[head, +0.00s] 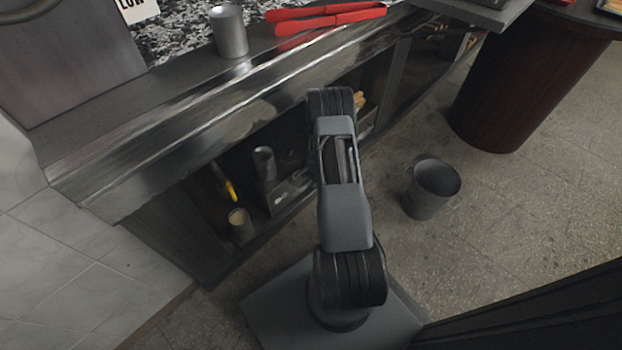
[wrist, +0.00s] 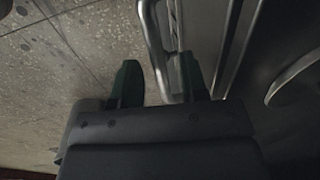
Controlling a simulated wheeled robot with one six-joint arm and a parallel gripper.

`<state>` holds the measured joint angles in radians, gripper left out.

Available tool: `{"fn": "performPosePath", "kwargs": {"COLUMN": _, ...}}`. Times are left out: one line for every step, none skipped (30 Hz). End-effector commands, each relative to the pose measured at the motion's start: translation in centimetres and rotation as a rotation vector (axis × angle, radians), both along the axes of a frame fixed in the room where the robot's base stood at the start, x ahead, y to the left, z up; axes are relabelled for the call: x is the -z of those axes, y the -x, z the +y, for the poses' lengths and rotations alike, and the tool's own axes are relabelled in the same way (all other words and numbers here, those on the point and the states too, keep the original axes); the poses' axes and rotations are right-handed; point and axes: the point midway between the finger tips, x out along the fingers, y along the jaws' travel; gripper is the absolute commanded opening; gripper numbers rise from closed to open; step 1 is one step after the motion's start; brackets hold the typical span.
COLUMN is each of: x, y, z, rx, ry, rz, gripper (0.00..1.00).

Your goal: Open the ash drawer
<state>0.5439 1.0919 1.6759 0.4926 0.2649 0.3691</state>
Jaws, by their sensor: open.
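In the wrist view, a pale metal bar handle (wrist: 152,35) runs down between the two dark green fingers of my gripper (wrist: 158,62). The fingers are apart, one on each side of the bar's lower end, and I see no grip on it. The handle stands in front of a dark grey front (wrist: 205,30), which looks like the ash drawer, though I see only part of it. I cannot tell for certain whether it is shut. In the head view my arm hides the gripper and the handle.
The grill counter's steel edge (head: 215,110) runs above open shelves holding a can (head: 240,225) and other items. A metal cup (head: 229,32) and red tongs (head: 325,17) lie on top. A grey bucket (head: 420,203) stands on the floor at right, with free floor around it.

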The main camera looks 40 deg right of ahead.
Motion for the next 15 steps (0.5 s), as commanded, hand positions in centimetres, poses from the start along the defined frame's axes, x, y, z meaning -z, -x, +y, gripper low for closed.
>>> {"fn": "performPosePath", "kwargs": {"x": 0.02, "y": -0.01, "z": 0.0, "rx": 0.0, "ry": 0.0, "rz": 0.0, "gripper": 0.4}}
{"fn": "performPosePath", "kwargs": {"x": 0.01, "y": -0.02, "z": 0.0, "rx": 0.0, "ry": 0.0, "rz": 0.0, "gripper": 0.4}}
{"fn": "performPosePath", "kwargs": {"x": 0.0, "y": -0.02, "z": 0.0, "rx": 0.0, "ry": 0.0, "rz": 0.0, "gripper": 0.4}}
{"fn": "performPosePath", "kwargs": {"x": 0.0, "y": -0.02, "z": 0.0, "rx": 0.0, "ry": 0.0, "rz": 0.0, "gripper": 0.4}}
{"fn": "performPosePath", "kwargs": {"x": 0.0, "y": -0.01, "z": 0.0, "rx": 0.0, "ry": 0.0, "rz": 0.0, "gripper": 0.4}}
{"fn": "performPosePath", "kwargs": {"x": -0.01, "y": -0.01, "z": 0.0, "rx": 0.0, "ry": 0.0, "rz": 0.0, "gripper": 0.4}}
{"fn": "performPosePath", "kwargs": {"x": -0.01, "y": -0.01, "z": 0.01, "rx": 0.0, "ry": 0.0, "rz": 0.0, "gripper": 0.37}}
{"fn": "performPosePath", "kwargs": {"x": -0.01, "y": -0.01, "z": 0.01, "rx": 0.0, "ry": 0.0, "rz": 0.0, "gripper": 0.34}}
{"fn": "performPosePath", "kwargs": {"x": -0.01, "y": -0.01, "z": 0.01, "rx": 0.0, "ry": 0.0, "rz": 0.0, "gripper": 0.3}}
{"fn": "performPosePath", "kwargs": {"x": -0.01, "y": -0.01, "z": 0.01, "rx": 0.0, "ry": 0.0, "rz": 0.0, "gripper": 0.28}}
{"fn": "performPosePath", "kwargs": {"x": -0.01, "y": -0.01, "z": 0.01, "rx": 0.0, "ry": 0.0, "rz": 0.0, "gripper": 0.25}}
{"fn": "performPosePath", "kwargs": {"x": -0.02, "y": 0.0, "z": 0.01, "rx": 0.0, "ry": 0.0, "rz": 0.0, "gripper": 0.21}}
{"fn": "performPosePath", "kwargs": {"x": -0.02, "y": 0.0, "z": 0.01, "rx": 0.0, "ry": 0.0, "rz": 0.0, "gripper": 0.18}}
{"fn": "performPosePath", "kwargs": {"x": -0.02, "y": 0.0, "z": 0.01, "rx": 0.0, "ry": 0.0, "rz": 0.0, "gripper": 0.15}}
{"fn": "performPosePath", "kwargs": {"x": -0.02, "y": 0.0, "z": 0.01, "rx": 0.0, "ry": 0.0, "rz": 0.0, "gripper": 0.11}}
